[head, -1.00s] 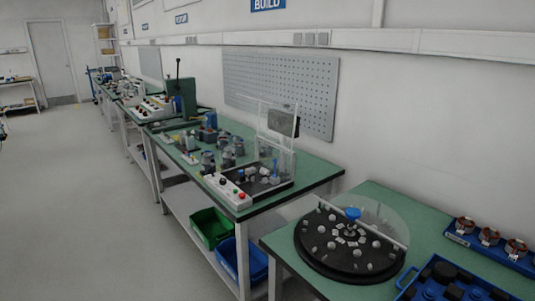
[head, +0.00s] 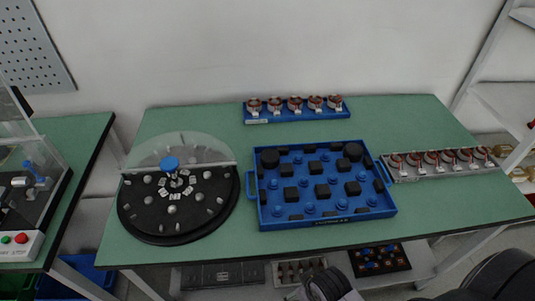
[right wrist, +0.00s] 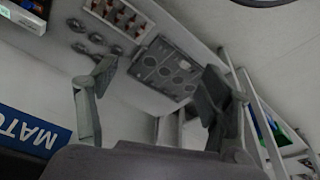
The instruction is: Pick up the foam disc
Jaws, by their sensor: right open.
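A blue tray (head: 262,217) lies on the green table in the head view. Either could be the foam disc; I cannot tell which. My right gripper (right wrist: 158,76) is open and empty in the right wrist view, its two fingers spread wide, away from the tray. My left gripper is not in view.
A black turntable (head: 150,228) with a clear shield stands left of the tray. A blue rack of copper-wound parts (head: 298,116) is behind it, a grey rack (head: 440,176) to the right. Bare green table (head: 410,120) shows at the back right. Lower-shelf trays lie under the table.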

